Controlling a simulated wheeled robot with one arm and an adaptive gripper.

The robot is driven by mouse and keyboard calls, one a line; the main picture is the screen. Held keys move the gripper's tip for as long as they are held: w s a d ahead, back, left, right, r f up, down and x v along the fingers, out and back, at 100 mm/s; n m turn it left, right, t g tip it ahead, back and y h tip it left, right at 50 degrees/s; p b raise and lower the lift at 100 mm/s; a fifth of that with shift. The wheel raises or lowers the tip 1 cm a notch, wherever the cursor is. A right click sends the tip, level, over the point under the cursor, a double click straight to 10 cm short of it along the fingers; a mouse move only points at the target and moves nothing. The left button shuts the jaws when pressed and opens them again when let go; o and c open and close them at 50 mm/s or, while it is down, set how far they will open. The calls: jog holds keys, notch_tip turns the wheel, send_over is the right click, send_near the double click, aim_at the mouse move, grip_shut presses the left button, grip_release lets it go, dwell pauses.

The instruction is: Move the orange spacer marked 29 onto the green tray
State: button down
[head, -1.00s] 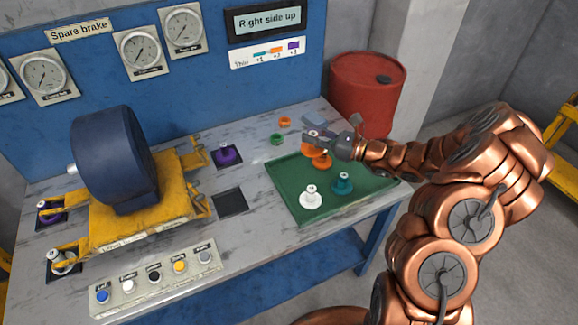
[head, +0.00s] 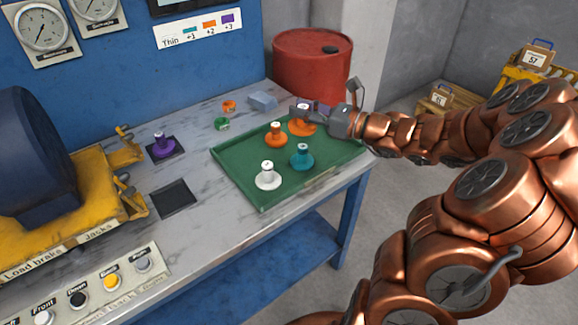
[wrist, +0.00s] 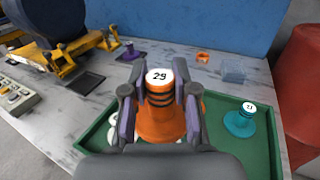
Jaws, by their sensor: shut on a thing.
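The orange spacer marked 29 (wrist: 160,112) is upright between the two fingers of my gripper (wrist: 160,93), which is shut on it; its white top with the number faces up. In the head view the held orange spacer (head: 302,128) is at the back right part of the green tray (head: 238,168), under my gripper (head: 304,110). I cannot tell whether its base touches the tray. A second orange spacer (head: 276,136), a white spacer (head: 267,177) and a teal spacer (head: 302,158) stand on the tray.
Behind the tray lie a green ring (head: 221,124), an orange ring (head: 229,106) and a blue-grey block (head: 263,101). A purple spacer (head: 163,146) stands on a dark pad to the left. A red barrel (head: 312,68) stands behind the table. The tray's front right is clear.

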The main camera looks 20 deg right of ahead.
jog(key=s+d+f+m+t+h+b, duration=0.2)
jog(key=s+d+f+m+h+b, duration=0.15)
jog(key=s+f+b, duration=0.65)
jog(key=r+p, duration=0.2)
jog(key=p, duration=0.2)
send_over(331, 147)
jog(key=shift+d+f+n, duration=0.1)
jog(key=shift+f+n, duration=0.25)
jog(key=shift+f, duration=0.15)
jog(key=shift+f+b, duration=0.65)
jog(key=shift+f, duration=0.8)
jog(key=shift+f, duration=0.1)
